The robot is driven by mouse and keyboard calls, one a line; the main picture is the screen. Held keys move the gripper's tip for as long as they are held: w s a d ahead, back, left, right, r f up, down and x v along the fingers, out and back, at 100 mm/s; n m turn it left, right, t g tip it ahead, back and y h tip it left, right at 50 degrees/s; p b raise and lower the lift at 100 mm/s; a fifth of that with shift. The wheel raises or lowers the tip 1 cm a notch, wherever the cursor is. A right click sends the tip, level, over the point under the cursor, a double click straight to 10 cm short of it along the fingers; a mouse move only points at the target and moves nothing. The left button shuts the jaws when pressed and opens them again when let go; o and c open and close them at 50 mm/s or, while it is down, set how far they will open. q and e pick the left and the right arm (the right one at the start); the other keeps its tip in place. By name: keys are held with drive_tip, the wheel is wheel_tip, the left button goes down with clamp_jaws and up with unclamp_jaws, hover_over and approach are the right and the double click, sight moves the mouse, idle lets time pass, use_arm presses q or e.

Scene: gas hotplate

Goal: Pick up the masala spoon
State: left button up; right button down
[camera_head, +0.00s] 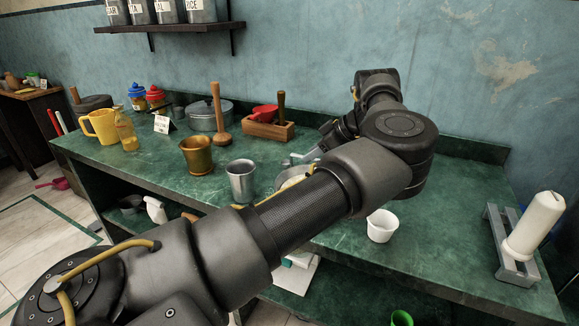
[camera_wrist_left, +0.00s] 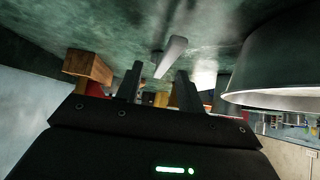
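In the left wrist view, a slim grey metal piece (camera_wrist_left: 171,56), which looks like the masala spoon's handle, lies against the green counter just beyond my left gripper (camera_wrist_left: 158,88). The two fingers are apart, with a gap between them, and do not visibly touch it. In the head view, my left arm crosses the picture and bends back near the wall. A small grey metal part shows at the gripper end (camera_head: 303,157), but I cannot tell spoon from finger there. The spoon's bowl is hidden. My right gripper is not in view.
A wooden box (camera_head: 268,131) with a red item stands behind the gripper. A brass mortar (camera_head: 198,157), metal cup (camera_head: 241,182), lidded pot (camera_head: 209,121) and wooden masher (camera_head: 219,128) stand left. A white cup (camera_head: 382,226) stands right. A large rounded vessel (camera_wrist_left: 280,65) is close beside the gripper.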

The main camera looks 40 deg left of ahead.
use_arm(q)
drive_tip(key=shift+b+x, duration=0.3)
drive_tip(key=shift+x, duration=2.25)
drive_tip(key=shift+d+f, duration=0.1)
drive_tip(key=shift+c, duration=0.5)
clamp_jaws()
